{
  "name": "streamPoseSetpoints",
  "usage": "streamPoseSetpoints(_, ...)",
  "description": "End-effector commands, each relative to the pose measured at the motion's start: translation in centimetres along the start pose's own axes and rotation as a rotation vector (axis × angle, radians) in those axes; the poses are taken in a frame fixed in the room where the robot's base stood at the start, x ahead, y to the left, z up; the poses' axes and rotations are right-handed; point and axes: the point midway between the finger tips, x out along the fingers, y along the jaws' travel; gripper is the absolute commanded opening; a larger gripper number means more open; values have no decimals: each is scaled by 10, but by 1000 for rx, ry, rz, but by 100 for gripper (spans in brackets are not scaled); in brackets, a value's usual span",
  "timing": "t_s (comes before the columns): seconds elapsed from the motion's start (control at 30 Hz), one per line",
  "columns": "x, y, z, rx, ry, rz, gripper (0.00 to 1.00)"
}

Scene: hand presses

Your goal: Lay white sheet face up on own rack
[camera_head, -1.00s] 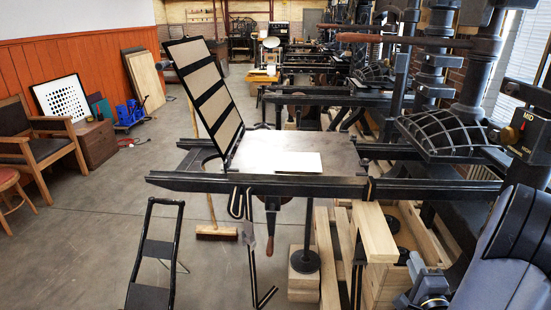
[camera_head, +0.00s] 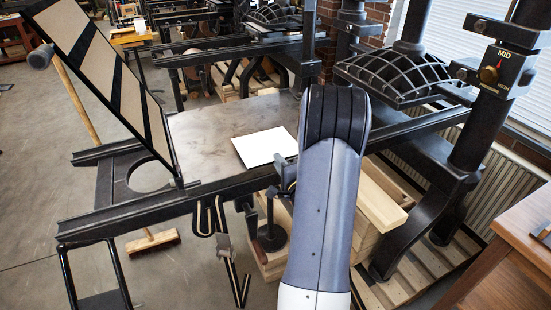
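The white sheet (camera_head: 264,147) lies flat on the grey metal bed (camera_head: 195,128) of the nearest hand press, close to the bed's near edge. No printing shows on its upper side. My arm reaches up from the bottom of the view toward the sheet's right side. A small dark part of what looks like my gripper (camera_head: 285,174) shows at the sheet's near right edge. The arm hides the rest, so I cannot tell whether the fingers are open or touch the sheet. I cannot make out a rack for the sheet.
A hinged frame with tan panels (camera_head: 93,62) stands tilted up at the bed's left. The ribbed black platen (camera_head: 398,75) is at the right of the bed. Black rails (camera_head: 150,210) run along the press. A wooden table (camera_head: 510,240) is at the right.

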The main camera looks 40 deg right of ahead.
Motion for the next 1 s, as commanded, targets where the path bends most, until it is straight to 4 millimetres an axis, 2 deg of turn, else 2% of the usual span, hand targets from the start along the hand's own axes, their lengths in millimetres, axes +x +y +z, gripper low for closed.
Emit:
streamPoseSetpoints(0.2,16,1,0,0,-1,0,17)
streamPoseSetpoints(0.57,18,1,0,0,0,0,17)
streamPoseSetpoints(1.0,18,1,0,0,0,0,0)
